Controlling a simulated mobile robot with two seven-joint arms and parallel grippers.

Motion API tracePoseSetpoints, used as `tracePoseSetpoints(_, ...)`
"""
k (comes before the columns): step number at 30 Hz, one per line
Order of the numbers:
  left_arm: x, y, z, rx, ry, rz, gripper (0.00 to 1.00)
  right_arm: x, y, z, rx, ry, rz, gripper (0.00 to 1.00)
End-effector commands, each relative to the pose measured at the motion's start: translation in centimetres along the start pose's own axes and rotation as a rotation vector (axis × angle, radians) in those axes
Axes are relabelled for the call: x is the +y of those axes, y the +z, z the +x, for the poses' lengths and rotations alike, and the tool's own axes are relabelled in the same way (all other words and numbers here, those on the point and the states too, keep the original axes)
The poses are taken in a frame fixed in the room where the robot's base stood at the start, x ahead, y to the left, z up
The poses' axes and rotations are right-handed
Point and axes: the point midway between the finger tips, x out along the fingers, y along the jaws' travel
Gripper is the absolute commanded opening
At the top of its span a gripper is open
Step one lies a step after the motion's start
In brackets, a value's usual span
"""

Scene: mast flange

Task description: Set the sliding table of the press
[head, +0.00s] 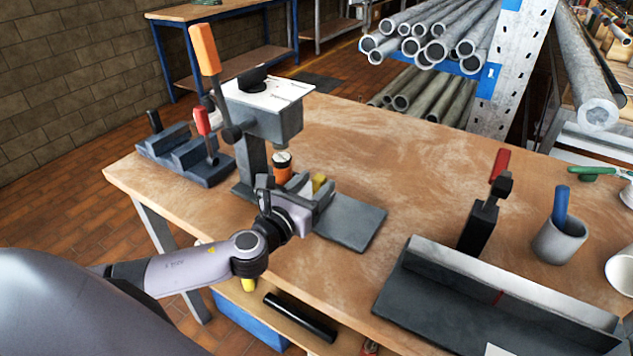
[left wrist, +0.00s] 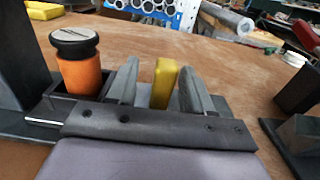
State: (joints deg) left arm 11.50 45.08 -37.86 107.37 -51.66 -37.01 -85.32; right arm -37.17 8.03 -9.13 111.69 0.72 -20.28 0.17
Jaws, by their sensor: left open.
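The press (head: 265,112) stands at the table's left part, with a grey head and a raised orange lever (head: 205,50). An orange cylinder with a dark cap (head: 282,168) is under the head; the left wrist view shows the cylinder (left wrist: 82,72) standing in a dark tray (left wrist: 62,106), likely the sliding table. A yellow block-like grip (head: 319,182) is beside it. My left gripper (head: 312,192) is open, with one finger on each side of the yellow grip (left wrist: 163,84); I cannot tell whether they touch it. The gripper partly hides the tray. My right gripper is not in view.
A grey plate (head: 350,222) extends right of the press. A dark fixture with a red-handled clamp (head: 152,142) stands left. A long dark angled fixture (head: 490,290), another red-handled clamp (head: 485,215) and a grey cup (head: 559,240) stand right. The table's middle back is clear.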

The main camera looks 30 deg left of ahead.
Motion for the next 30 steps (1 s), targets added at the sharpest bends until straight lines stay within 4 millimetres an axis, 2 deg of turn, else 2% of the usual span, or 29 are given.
tracePoseSetpoints(6,0.1,-0.1,-3.3,0.003,0.001,0.000,0.51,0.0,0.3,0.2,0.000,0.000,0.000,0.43)
tracePoseSetpoints(12,0.1,-0.1,-5.1,0.002,0.003,0.001,0.51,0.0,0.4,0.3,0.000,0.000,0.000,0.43)
tracePoseSetpoints(30,0.1,0.0,-5.5,0.000,0.003,0.000,0.51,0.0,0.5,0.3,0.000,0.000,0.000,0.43)
